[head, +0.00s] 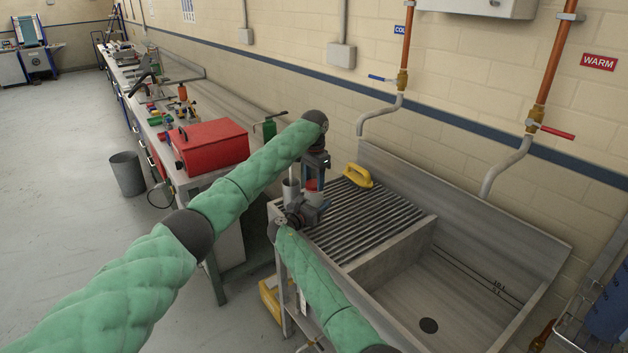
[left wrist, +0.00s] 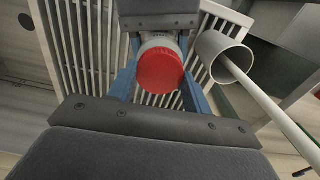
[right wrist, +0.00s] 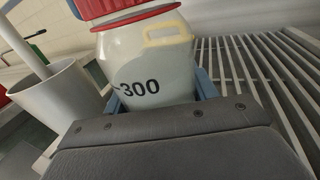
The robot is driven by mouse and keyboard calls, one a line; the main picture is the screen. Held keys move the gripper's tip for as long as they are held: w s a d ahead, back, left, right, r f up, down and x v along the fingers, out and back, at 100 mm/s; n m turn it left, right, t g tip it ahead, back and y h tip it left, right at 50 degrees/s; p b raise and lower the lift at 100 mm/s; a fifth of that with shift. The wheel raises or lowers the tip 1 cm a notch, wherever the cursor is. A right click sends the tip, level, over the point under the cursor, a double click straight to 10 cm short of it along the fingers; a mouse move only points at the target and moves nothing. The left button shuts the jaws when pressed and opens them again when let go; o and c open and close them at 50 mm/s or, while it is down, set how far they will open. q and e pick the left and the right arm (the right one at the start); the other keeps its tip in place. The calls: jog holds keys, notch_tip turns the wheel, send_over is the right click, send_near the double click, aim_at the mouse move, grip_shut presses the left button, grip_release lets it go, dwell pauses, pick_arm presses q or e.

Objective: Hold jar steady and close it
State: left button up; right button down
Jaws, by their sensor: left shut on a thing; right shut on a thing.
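The pale jar shows in the right wrist view (right wrist: 150,65) with the marking 300 and a yellow outline. My right gripper (right wrist: 158,95) is shut around its body from the side, blue fingers on both sides. The red lid (left wrist: 160,69) lies between the blue fingers of my left gripper (left wrist: 160,80), which is shut on it from above. The lid's ribbed edge (right wrist: 108,6) sits at the jar's mouth, above a red ring at the neck. Whether it is fully seated I cannot tell. In the head view the lid (head: 312,185) is small and partly hidden.
A grey cup (head: 290,191) with a stick in it stands close beside the jar. Both are on the slatted drainboard (head: 370,222), with a yellow object (head: 357,175) behind. The sink basin (head: 450,290) is to the right. A red toolbox (head: 212,145) sits on the left bench.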

pick_arm(q)
jog(key=m, duration=0.4)
jog(key=shift+a+m, duration=0.1)
jog(key=shift+m, duration=0.2)
jog(key=m, duration=0.4)
jog(key=shift+w+m, duration=0.1)
jog(key=shift+m, duration=0.2)
jog(key=o, duration=1.2)
jog(key=shift+c, duration=0.2)
jog(key=shift+r, duration=0.1)
notch_tip(320, 180, up, 12)
pick_arm(e)
jog(key=shift+c, duration=1.9)
grip_release()
